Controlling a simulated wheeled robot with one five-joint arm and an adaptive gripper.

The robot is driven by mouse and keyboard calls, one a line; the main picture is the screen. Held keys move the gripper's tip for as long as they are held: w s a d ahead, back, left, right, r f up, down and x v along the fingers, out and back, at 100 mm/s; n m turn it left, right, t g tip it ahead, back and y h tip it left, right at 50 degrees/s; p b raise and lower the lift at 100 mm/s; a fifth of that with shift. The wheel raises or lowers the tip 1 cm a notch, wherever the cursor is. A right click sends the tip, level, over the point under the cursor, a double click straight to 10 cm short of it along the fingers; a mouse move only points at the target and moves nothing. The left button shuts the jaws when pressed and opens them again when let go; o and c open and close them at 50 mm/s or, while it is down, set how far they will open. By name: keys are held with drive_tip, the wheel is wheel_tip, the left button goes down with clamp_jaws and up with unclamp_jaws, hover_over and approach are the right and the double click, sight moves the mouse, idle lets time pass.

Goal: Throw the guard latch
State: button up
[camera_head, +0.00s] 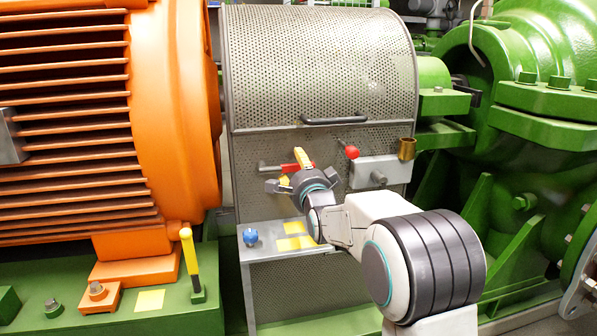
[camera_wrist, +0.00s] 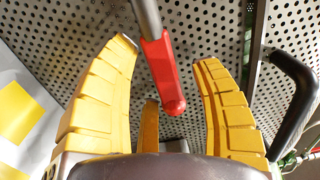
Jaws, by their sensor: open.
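The guard latch shows as a lever with a red grip (camera_head: 289,168) and a grey rod on the front of the perforated metal guard (camera_head: 320,60). In the wrist view the latch's red grip (camera_wrist: 163,80) hangs from its grey rod, between my gripper's yellow fingers. My gripper (camera_wrist: 168,52) is open, with a gap visible on both sides of the grip. In the head view my gripper (camera_head: 299,164) is at the latch and hides part of it.
A black guard handle (camera_wrist: 296,95) stands close on the right in the wrist view. A red knob (camera_head: 351,152), a grey box (camera_head: 378,171) and a brass cup (camera_head: 407,148) are to the right. A blue knob (camera_head: 250,236) sits on the ledge below.

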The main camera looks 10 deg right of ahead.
drive_tip(key=shift+w, duration=0.1)
drive_tip(key=shift+c, duration=0.2)
clamp_jaws()
idle(0.5)
